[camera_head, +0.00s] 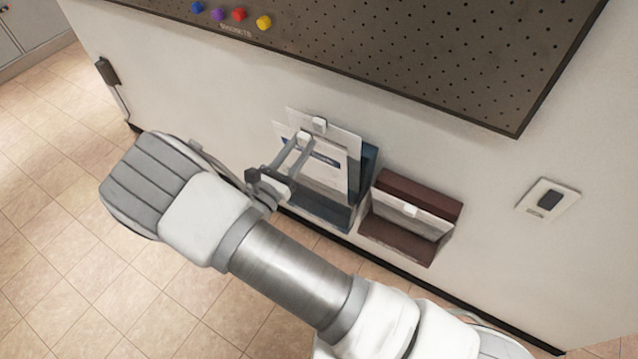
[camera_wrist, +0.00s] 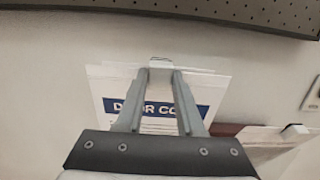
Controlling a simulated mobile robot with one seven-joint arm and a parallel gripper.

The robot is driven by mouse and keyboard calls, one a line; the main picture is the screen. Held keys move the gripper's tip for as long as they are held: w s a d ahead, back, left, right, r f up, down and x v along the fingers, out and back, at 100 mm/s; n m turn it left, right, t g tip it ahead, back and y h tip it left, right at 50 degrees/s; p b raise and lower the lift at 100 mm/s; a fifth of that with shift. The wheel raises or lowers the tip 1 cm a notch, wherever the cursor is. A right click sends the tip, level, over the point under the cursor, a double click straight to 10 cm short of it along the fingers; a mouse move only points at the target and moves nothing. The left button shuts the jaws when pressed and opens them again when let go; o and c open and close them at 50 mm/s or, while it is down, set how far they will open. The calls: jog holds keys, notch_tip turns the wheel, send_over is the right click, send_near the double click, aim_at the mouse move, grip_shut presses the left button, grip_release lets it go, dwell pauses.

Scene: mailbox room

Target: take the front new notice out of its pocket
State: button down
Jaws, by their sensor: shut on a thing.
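The front new notice (camera_head: 325,172) is a white sheet with a blue heading band, and its heading (camera_wrist: 205,111) is partly covered by my fingers in the wrist view. It stands upright in the blue wall pocket (camera_head: 322,212), with its lower part at the pocket's front. Another white sheet (camera_head: 347,140) with a white tab (camera_head: 319,125) stands behind it. My gripper (camera_head: 303,139) is at the top edge of the front notice, shut on its white tab; in the wrist view the fingertips (camera_wrist: 160,72) meet at that tab.
A dark red pocket (camera_head: 405,240) with a white tabbed sheet (camera_head: 412,211) hangs to the right. A dark pegboard (camera_head: 400,55) with coloured magnets (camera_head: 239,15) is above. A wall switch (camera_head: 548,200) is farther right. Tiled floor lies below.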

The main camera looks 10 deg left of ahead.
notch_tip(320, 180, up, 10)
jog(key=s+p, duration=0.1)
jog(key=p, duration=0.6)
jog(key=shift+s+a+f, duration=0.25)
jog(key=shift+s+a, duration=0.05)
jog(key=shift+a, duration=0.05)
jog(key=shift+s+a, duration=0.1)
jog(key=shift+s, duration=0.1)
jog(key=shift+r+v, duration=0.2)
jog(key=shift+v, duration=1)
jog(key=shift+s, duration=0.1)
jog(key=r+v, duration=0.1)
jog(key=v, duration=0.6)
jog(key=shift+p, duration=0.3)
jog(key=shift+r, duration=0.1)
